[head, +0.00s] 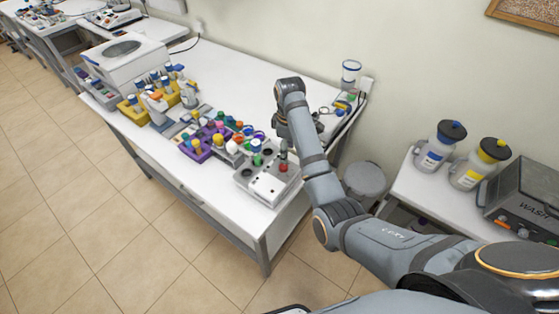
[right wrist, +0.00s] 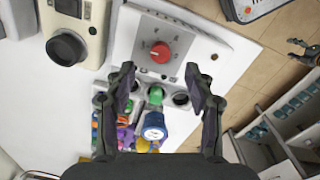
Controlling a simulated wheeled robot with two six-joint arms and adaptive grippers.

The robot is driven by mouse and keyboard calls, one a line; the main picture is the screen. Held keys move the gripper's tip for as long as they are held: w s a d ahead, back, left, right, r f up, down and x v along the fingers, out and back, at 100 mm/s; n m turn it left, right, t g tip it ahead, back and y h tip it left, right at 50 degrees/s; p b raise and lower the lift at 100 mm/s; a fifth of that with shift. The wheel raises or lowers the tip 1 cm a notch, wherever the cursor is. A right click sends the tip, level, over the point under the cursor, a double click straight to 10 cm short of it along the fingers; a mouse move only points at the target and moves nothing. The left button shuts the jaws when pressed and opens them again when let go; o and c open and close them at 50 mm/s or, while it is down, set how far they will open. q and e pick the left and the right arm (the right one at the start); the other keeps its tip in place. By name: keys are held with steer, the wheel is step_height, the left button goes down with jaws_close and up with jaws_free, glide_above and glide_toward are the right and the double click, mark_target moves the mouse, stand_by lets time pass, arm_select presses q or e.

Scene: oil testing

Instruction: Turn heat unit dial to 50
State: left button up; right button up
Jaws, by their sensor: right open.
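The heat unit (head: 258,190) is a pale box near the front end of the white table. Its red dial (right wrist: 160,52) sits on a light face with printed marks, too small to read; the dial also shows in the head view (head: 283,168).
A purple rack (head: 195,152) with several coloured caps stands behind the unit. A cream device with a round black knob (right wrist: 67,48) is left of the unit in the right wrist view. A stool (head: 365,178) and a side table with two bottles (head: 440,148) stand right.

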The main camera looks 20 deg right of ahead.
mark_target(283, 166)
steer(key=b, duration=0.1)
steer(key=a+f+n+b, duration=0.1)
steer(key=b, duration=0.1)
steer(key=shift+w+f, duration=0.15)
steer(key=shift+w, duration=0.15)
step_height(283, 166, down, 5)
steer(key=shift+f+p, duration=0.2)
steer(key=shift+p, duration=0.2)
steer(key=shift+f, duration=0.6)
steer(key=shift+w, duration=0.1)
steer(key=shift+c, duration=0.4)
